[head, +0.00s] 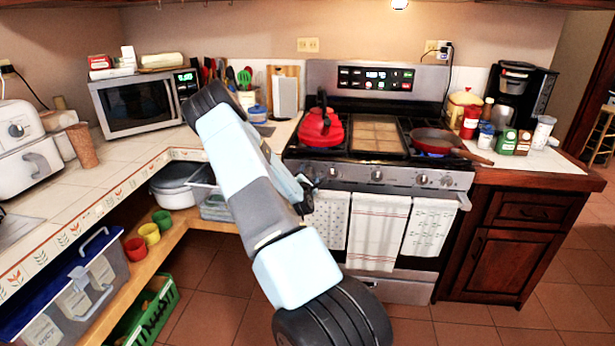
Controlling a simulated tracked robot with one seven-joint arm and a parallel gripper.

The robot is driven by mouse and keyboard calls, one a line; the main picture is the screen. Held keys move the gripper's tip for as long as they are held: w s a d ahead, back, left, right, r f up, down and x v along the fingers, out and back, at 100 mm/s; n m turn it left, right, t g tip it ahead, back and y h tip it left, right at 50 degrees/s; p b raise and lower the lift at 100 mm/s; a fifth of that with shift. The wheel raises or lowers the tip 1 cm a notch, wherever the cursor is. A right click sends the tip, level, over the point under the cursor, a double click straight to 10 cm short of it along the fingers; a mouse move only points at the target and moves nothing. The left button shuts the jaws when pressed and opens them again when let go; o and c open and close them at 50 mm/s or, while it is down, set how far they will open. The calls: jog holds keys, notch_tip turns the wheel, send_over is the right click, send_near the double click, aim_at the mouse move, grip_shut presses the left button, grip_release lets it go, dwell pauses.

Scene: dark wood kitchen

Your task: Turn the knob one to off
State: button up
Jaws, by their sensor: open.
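The stove (352,187) stands ahead, with a row of knobs along its silver front panel. Knobs show at the left (333,172), the middle (377,175) and the right (421,180) of the panel. Which one is knob one is not marked, and the settings are too small to read. My gripper (305,192) is at the left end of the panel, just below the burner top, and is open. My arm partly hides it and the stove's left front corner. Whether it touches a knob there cannot be told.
A red kettle (320,128) and a red pan (440,141) sit on the stove top. Towels (378,232) hang from the oven handle below the knobs. The tiled counter (120,172) with a microwave (138,105) is at left. Open tiled floor lies at the front right.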

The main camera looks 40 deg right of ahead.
jog(key=shift+w+d, duration=0.2)
jog(key=shift+d, duration=0.05)
jog(key=shift+c, duration=0.2)
jog(key=c, duration=0.9)
jog(key=shift+a, duration=0.25)
jog(key=shift+c, duration=0.3)
jog(key=shift+d, duration=0.15)
